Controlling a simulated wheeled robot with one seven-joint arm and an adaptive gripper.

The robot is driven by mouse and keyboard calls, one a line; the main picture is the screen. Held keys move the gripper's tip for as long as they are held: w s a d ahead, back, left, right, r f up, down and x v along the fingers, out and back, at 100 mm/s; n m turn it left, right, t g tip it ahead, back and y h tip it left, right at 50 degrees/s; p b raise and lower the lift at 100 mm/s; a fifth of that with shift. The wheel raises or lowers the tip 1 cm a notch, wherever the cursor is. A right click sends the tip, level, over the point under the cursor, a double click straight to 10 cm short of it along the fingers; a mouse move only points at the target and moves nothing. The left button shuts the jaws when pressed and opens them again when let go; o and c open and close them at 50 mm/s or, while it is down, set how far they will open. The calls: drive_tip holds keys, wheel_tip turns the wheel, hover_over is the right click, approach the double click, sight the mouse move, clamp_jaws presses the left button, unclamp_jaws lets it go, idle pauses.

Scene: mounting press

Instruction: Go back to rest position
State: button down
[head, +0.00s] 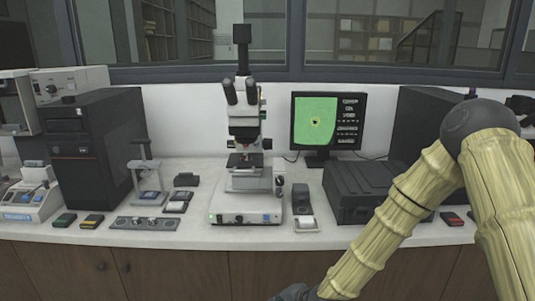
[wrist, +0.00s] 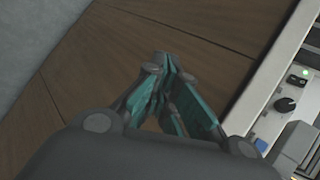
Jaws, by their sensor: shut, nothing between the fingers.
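My gripper (wrist: 172,75) shows in the wrist view with its teal-padded fingers brought together at the tips and nothing between them. Behind it is the brown wooden cabinet front. In the head view my arm comes in from the right and reaches down to the bottom edge, in front of the cabinets and below the counter's front edge. The gripper's fingertips are out of that picture.
The white counter (head: 270,237) carries a microscope (head: 243,120), a monitor (head: 328,121), a black tower (head: 92,140), a small press stand (head: 147,175) and a dark box (head: 365,188). Brown cabinets (head: 170,272) lie below. The space before them looks clear.

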drive_tip(key=s+d+f+n+g+h, duration=0.25)
drive_tip(key=s+d+f, duration=0.25)
drive_tip(key=s+f, duration=0.6)
drive_tip(key=s+d+f+n+g+h, duration=0.1)
drive_tip(key=s+d, duration=0.3)
drive_tip(key=s, duration=0.5)
drive_tip(key=s+d+f+n+g+h+p, duration=0.1)
drive_tip(key=s+d+f+n+g, duration=0.1)
drive_tip(key=s, duration=0.7)
drive_tip(key=s+d+f+n+g+h, duration=0.1)
drive_tip(key=s+d+f+n, duration=0.2)
drive_tip(key=s+d, duration=0.5)
drive_tip(key=shift+s+d+f+n+g+h+p, duration=0.25)
drive_tip(key=shift+s+n+g+h+p, duration=0.1)
drive_tip(key=shift+s+n, duration=0.4)
